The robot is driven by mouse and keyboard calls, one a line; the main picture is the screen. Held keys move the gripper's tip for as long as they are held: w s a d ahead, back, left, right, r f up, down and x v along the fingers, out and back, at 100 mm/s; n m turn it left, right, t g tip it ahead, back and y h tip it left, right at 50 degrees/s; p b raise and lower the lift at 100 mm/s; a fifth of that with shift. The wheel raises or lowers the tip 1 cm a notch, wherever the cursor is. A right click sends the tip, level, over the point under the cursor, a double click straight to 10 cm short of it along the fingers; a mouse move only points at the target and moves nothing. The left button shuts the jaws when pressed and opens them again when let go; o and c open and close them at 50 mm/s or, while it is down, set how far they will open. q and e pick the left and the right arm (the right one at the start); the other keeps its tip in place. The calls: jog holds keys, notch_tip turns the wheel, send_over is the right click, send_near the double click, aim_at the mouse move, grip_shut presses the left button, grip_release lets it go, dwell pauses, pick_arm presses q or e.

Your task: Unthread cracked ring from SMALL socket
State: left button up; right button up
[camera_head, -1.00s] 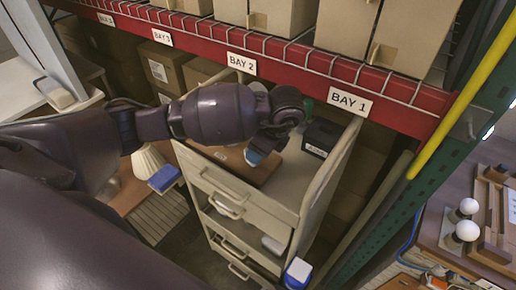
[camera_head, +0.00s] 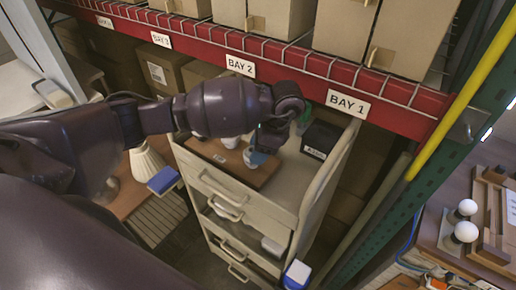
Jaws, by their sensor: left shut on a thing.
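My left gripper (camera_head: 264,146) reaches over a brown board (camera_head: 243,177) on top of a beige drawer cart. It is shut on a small pale bluish part (camera_head: 255,158) at its tip, low over the board. I cannot tell if this part is the cracked ring, nor if it touches the board. A whitish piece (camera_head: 230,142) shows just left of the gripper, partly hidden by my arm. No crack or thread, and no socket I can name, is clear at this size. My right gripper is not in view.
A black box (camera_head: 320,138) stands on the cart top (camera_head: 285,188), right of the board. A red shelf beam (camera_head: 305,79) runs behind it. A pale lampshade (camera_head: 146,163) and a blue block (camera_head: 163,180) are at left. White bulbs (camera_head: 466,231) sit on the right bench.

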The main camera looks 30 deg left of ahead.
pick_arm(q)
jog(key=o, duration=0.9)
jog(key=shift+s+f+m+t+y+b, duration=0.15)
jog(key=shift+m+t+b, duration=0.1)
jog(key=shift+m+b, duration=0.45)
jog(key=shift+s+r+m+t+y+b, duration=0.15)
jog(key=shift+m+t+b, duration=0.1)
jog(key=shift+m+b, duration=0.45)
jog(key=shift+s+m+t+b, duration=0.1)
jog(key=shift+m+t+b, duration=0.8)
jog(key=shift+m, duration=1.1)
